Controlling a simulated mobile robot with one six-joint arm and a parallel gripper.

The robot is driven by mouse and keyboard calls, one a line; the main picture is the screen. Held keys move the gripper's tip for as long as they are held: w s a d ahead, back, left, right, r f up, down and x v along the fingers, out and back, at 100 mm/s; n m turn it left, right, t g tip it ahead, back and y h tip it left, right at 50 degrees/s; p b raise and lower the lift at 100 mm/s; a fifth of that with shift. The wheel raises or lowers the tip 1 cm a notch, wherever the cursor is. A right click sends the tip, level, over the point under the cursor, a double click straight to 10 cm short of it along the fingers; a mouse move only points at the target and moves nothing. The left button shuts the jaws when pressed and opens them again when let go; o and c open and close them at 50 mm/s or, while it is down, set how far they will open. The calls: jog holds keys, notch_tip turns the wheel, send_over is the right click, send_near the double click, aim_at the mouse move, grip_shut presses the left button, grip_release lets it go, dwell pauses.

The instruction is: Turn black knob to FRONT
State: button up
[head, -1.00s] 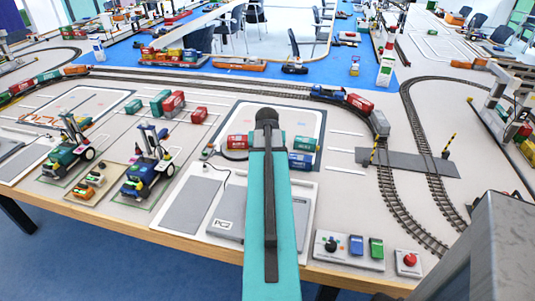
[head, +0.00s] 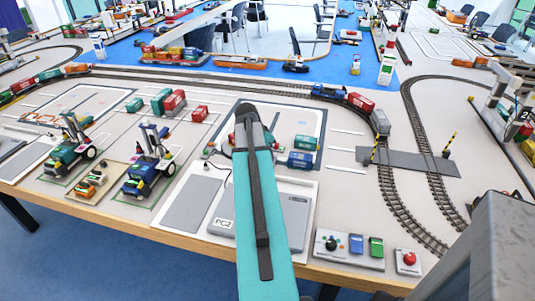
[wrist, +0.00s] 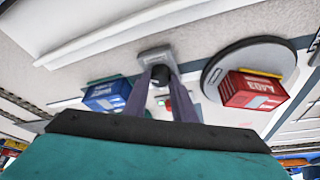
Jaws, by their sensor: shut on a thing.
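A black knob (wrist: 160,75) on a small grey base shows between the fingertips in the wrist view. My gripper (wrist: 160,73) is shut on it, with a grey finger on each side. The fingers and base hide part of the knob, and no pointer or label on it can be read. In the head view my teal arm hides this place and the gripper. Another black knob (head: 331,243), with coloured marks around it, stands on a white panel at the front table edge, apart from my arm.
In the wrist view a blue container (wrist: 106,95) lies left of the gripper. A red container (wrist: 250,90) sits on a round grey plate (wrist: 282,60) to the right. In the head view, blue and green switches (head: 366,246) and a red button (head: 409,258) are at the front edge.

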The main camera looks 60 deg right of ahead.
jog(key=m+g, duration=0.1)
jog(key=m, duration=0.2)
jog(key=w+m+g+y, duration=0.1)
jog(key=m, duration=0.2)
jog(key=shift+f+m+b, duration=0.1)
jog(key=shift+m+b, duration=0.2)
jog(key=shift+b, duration=0.1)
jog(key=m+y, duration=0.1)
jog(key=m, duration=0.2)
jog(key=m+g+y, duration=0.1)
jog(key=m, duration=0.1)
jog(key=shift+w+d+m+b, duration=0.1)
jog(key=shift+d+m+b, duration=0.05)
jog(key=shift+m+b, duration=0.25)
jog(key=o, duration=1.1)
jog(key=shift+c, duration=0.2)
jog(key=shift+d+b+v, duration=0.2)
jog(key=shift+b+v, duration=0.45)
jog(key=shift+v, duration=6.3)
